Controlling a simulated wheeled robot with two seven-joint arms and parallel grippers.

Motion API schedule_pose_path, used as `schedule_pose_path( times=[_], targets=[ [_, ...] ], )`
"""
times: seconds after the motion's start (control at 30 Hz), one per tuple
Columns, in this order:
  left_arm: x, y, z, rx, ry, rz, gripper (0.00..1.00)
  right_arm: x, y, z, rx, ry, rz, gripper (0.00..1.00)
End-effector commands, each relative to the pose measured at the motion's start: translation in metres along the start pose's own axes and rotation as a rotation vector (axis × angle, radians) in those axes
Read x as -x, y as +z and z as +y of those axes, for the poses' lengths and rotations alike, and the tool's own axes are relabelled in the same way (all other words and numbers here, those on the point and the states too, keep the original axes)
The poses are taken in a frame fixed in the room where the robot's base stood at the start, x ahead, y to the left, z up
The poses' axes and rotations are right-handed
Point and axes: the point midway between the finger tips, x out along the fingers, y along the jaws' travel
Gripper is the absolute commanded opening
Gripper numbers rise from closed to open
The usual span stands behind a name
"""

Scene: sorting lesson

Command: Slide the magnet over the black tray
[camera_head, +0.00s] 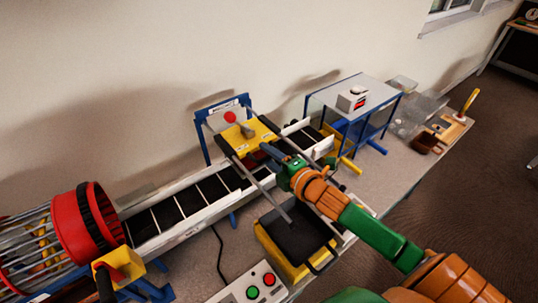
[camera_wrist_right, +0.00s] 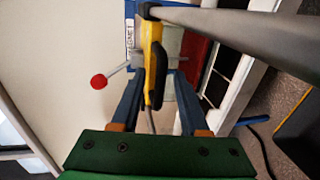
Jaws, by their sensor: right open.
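The magnet (camera_head: 242,137) is a yellow block with a grey lever on top. It sits on two grey rails above the conveyor, at their far end by the blue frame. It shows edge-on in the wrist view as a yellow plate with a black part (camera_wrist_right: 152,62). My right gripper (camera_head: 274,154) is at the near right edge of the magnet. In the wrist view its open fingers (camera_wrist_right: 157,88) stand either side of the yellow part; contact cannot be told. The black tray (camera_head: 262,236), black inside a yellow surround, lies below the rails' near end. My left gripper is not in view.
The conveyor (camera_head: 165,214) runs under the rails. A red drum (camera_head: 82,226) stands at the left. A panel with red and green buttons (camera_head: 252,283) is in front.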

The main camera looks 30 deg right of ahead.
Motion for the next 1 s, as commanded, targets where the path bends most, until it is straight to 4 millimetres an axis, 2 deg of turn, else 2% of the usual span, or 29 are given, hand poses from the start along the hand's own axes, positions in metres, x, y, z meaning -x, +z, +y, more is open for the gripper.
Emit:
schedule_pose_path(
  times=[0.03, 0.17, 0.2, 1.0],
  targets=[
    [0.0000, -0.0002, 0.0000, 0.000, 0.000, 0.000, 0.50, 0.0001, 0.0000, 0.0000, 0.000, 0.000, 0.000, 0.36],
    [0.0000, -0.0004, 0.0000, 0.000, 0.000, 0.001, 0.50, 0.0002, 0.0001, 0.0000, 0.000, 0.000, 0.000, 0.01],
    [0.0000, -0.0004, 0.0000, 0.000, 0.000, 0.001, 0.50, 0.0002, 0.0001, 0.0000, 0.000, 0.000, 0.000, 0.00],
    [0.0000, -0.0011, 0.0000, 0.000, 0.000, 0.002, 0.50, 0.0003, 0.0003, 0.0002, 0.000, 0.000, -0.001, 0.00]
  ],
)
